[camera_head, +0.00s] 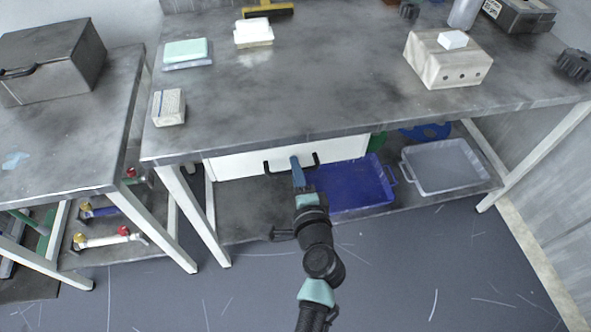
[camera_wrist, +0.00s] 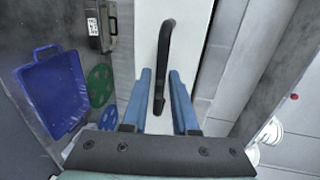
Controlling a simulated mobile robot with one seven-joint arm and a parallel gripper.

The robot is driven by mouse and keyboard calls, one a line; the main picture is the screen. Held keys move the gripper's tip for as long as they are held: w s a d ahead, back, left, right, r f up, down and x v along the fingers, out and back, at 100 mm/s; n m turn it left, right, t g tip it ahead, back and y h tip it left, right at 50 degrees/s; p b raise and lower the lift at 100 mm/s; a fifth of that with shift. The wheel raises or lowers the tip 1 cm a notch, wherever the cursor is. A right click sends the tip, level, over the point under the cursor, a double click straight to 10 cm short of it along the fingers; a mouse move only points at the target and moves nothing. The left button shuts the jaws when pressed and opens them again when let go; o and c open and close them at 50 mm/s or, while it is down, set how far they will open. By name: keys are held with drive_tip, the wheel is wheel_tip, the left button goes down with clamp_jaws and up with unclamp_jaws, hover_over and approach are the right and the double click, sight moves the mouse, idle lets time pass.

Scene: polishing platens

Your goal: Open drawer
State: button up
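A white drawer front (camera_head: 235,165) hangs under the front edge of the grey table, and it appears closed. It has a black bar handle (camera_head: 268,166). In the wrist view the white drawer front (camera_wrist: 150,40) fills the middle, and the black handle (camera_wrist: 163,60) stands out from it. My gripper (camera_head: 296,163) is at the handle in the head view. In the wrist view its two blue fingers (camera_wrist: 163,95) are open, one on each side of the handle's near end, with gaps showing. Contact with the handle is not visible.
A blue tray (camera_head: 352,188) and a grey tray (camera_head: 443,166) lie on the shelf below. The table legs (camera_head: 187,215) stand left of my arm. Boxes and a wooden block (camera_head: 447,62) sit on the tabletop. The floor in front is clear.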

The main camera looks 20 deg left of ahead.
drive_tip(key=shift+w+a, duration=0.1)
drive_tip(key=shift+w, duration=0.05)
clamp_jaws()
idle(1.4)
